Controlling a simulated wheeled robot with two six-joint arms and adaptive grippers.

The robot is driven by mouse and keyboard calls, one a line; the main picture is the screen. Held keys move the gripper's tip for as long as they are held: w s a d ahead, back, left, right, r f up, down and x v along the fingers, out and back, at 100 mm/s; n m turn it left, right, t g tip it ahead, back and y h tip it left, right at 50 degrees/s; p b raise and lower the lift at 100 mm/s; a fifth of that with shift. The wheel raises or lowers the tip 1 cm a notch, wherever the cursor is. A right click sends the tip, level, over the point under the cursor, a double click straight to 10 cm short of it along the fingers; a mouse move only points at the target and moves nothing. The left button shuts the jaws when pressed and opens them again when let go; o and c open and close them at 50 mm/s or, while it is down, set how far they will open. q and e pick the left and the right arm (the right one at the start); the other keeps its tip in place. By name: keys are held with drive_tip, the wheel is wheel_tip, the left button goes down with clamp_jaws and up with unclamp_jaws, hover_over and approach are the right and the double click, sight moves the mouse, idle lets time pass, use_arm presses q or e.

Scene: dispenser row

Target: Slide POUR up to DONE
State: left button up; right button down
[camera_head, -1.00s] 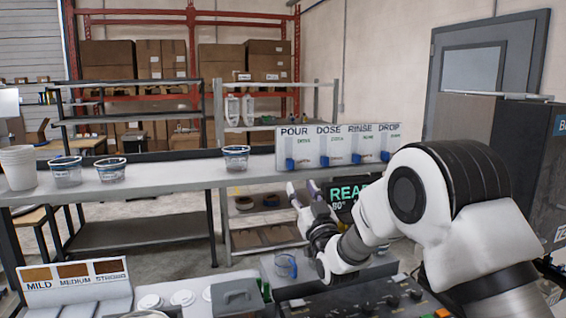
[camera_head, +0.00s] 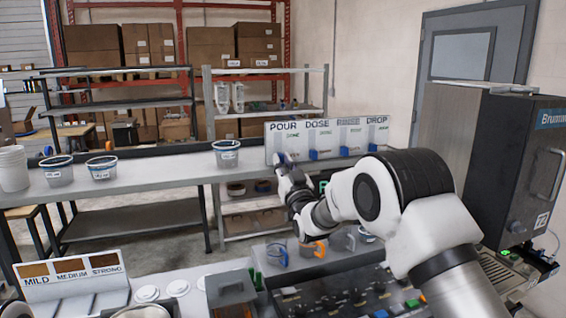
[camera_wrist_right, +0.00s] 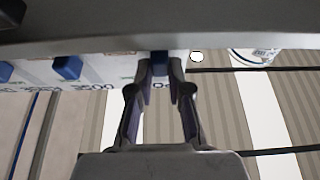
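The white dispenser panel (camera_head: 329,127) at the back of the shelf reads POUR, DOSE, RINSE and DROP from left to right. Green DONE lettering (camera_head: 292,136) sits just below the POUR heading. The POUR slider's blue knob (camera_wrist_right: 160,62) is low on its track, level with the other knobs. My right gripper (camera_head: 281,163) is at this knob and partly hides it in the head view. In the right wrist view its two fingertips (camera_wrist_right: 161,69) are close together on either side of the knob and appear shut on it. My left gripper is not in view.
Blue knobs of DOSE (camera_head: 313,154) and RINSE (camera_head: 344,151) are close on the right. A clear cup (camera_head: 227,153) stands left of the panel. More cups (camera_head: 57,172) stand farther left. A control console (camera_head: 345,292) lies below my arm.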

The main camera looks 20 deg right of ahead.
wheel_tip(320, 180, up, 5)
drive_tip(key=shift+r+b, duration=0.1)
drive_tip(key=shift+b, duration=0.5)
drive_tip(key=shift+r, duration=0.45)
drive_tip(key=c, duration=1.3)
unclamp_jaws()
drive_tip(key=shift+o, duration=1.1)
drive_tip(key=shift+w+f, duration=0.1)
drive_tip(key=shift+w, duration=0.1)
drive_tip(key=shift+w+f, duration=0.2)
drive_tip(key=shift+w, duration=0.05)
drive_tip(key=shift+s, duration=0.4)
approach(278, 133)
drive_tip(key=v, duration=0.5)
drive_tip(key=shift+s, duration=0.2)
